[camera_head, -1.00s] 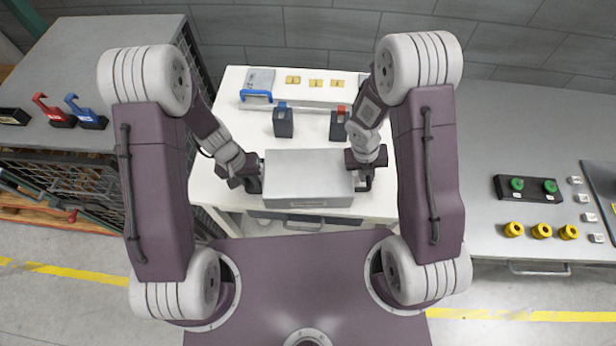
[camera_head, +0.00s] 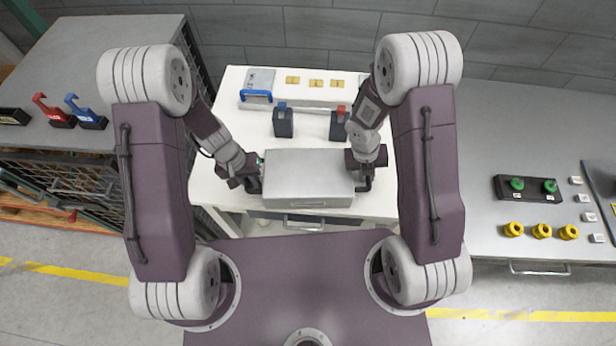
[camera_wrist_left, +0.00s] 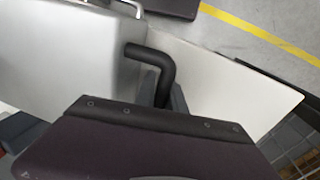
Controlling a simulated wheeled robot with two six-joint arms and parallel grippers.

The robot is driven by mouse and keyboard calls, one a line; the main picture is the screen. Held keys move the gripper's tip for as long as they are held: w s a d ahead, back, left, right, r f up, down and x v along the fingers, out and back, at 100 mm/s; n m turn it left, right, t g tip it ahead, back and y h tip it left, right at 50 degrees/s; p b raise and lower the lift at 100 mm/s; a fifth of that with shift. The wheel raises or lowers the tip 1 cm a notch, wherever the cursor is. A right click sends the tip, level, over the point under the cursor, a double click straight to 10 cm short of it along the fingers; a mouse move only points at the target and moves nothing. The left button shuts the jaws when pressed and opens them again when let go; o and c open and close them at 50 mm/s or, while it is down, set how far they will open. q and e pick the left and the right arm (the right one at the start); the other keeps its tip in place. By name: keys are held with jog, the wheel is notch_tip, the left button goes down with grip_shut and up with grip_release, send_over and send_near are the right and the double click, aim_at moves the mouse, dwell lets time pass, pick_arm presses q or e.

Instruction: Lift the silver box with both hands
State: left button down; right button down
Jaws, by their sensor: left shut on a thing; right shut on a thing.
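The silver box (camera_head: 308,172) is in the middle of the white table's front part in the head view. It also fills the upper left of the left wrist view (camera_wrist_left: 70,55). My left gripper (camera_head: 253,181) is at the box's left side, shut on its black handle, which shows as a bent bar in the left wrist view (camera_wrist_left: 152,62). My right gripper (camera_head: 364,182) is at the box's right side and is shut; the handle there is mostly hidden by the gripper. The box looks level; I cannot tell any gap beneath it.
The white table (camera_head: 228,110) carries two dark blocks, with blue (camera_head: 283,122) and red (camera_head: 339,124) tops, behind the box. A grey case with a blue handle (camera_head: 257,96) lies behind. Grey side tables hold clamps (camera_head: 88,117) at left and yellow knobs (camera_head: 541,231) at right.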

pick_arm(q)
jog(key=shift+w+r, duration=0.1)
jog(key=shift+r, duration=0.05)
pick_arm(e)
jog(key=shift+w+r, duration=0.1)
jog(key=shift+r, duration=0.05)
